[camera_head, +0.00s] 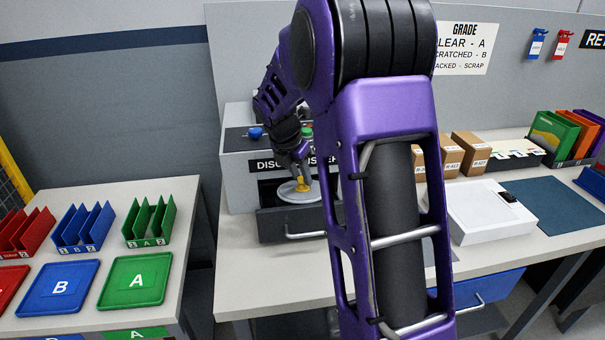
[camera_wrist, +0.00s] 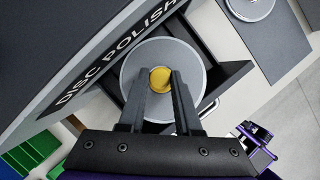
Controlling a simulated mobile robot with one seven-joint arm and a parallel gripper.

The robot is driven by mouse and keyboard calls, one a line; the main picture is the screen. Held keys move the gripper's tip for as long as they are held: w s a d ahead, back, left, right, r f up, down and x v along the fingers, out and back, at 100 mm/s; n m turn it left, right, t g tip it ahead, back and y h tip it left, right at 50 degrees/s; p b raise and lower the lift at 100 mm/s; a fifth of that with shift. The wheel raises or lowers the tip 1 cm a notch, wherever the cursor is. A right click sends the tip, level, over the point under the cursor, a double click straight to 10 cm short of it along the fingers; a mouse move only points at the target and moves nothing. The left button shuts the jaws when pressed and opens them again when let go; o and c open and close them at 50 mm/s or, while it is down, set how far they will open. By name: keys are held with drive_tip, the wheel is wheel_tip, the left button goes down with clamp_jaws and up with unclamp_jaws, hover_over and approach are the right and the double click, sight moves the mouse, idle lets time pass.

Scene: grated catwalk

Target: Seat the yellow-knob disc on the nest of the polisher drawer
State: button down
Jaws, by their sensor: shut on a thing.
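The grey disc with a yellow knob (camera_head: 299,194) is over the open polisher drawer (camera_head: 285,225). My gripper (camera_head: 302,181) is above it, pointing down, shut on the knob. In the wrist view the knob (camera_wrist: 160,79) lies between the two fingertips (camera_wrist: 159,82), and the round disc (camera_wrist: 143,105) spreads out beneath them. The drawer's dark tray (camera_wrist: 226,76) shows around the disc. The disc covers the nest, so I cannot tell whether it rests on it or hovers just above.
The polisher (camera_head: 237,165) stands behind the drawer, with a blue knob (camera_head: 255,133) on top. In the wrist view another yellow-knob disc (camera_wrist: 262,8) lies on a dark mat. A white case (camera_head: 480,215) is at right; trays A (camera_head: 150,262) and B (camera_head: 80,268) are at left.

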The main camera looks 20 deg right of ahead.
sight(301, 189)
drive_tip(key=shift+f+b, duration=2.4)
drive_tip(key=shift+f, duration=0.15)
drive_tip(key=shift+w+r, duration=0.1)
drive_tip(key=shift+r, duration=0.05)
drive_tip(key=shift+w+d+p, duration=0.2)
drive_tip(key=shift+w+p, duration=0.6)
drive_tip(key=shift+w+d+p, duration=0.15)
drive_tip(key=shift+w+p, duration=0.6)
drive_tip(key=shift+w, duration=0.05)
drive_tip(key=shift+p, duration=0.35)
drive_tip(key=shift+f, duration=0.25)
drive_tip(key=shift+f, duration=0.15)
drive_tip(key=c, duration=0.5)
unclamp_jaws()
drive_tip(key=shift+s, duration=0.1)
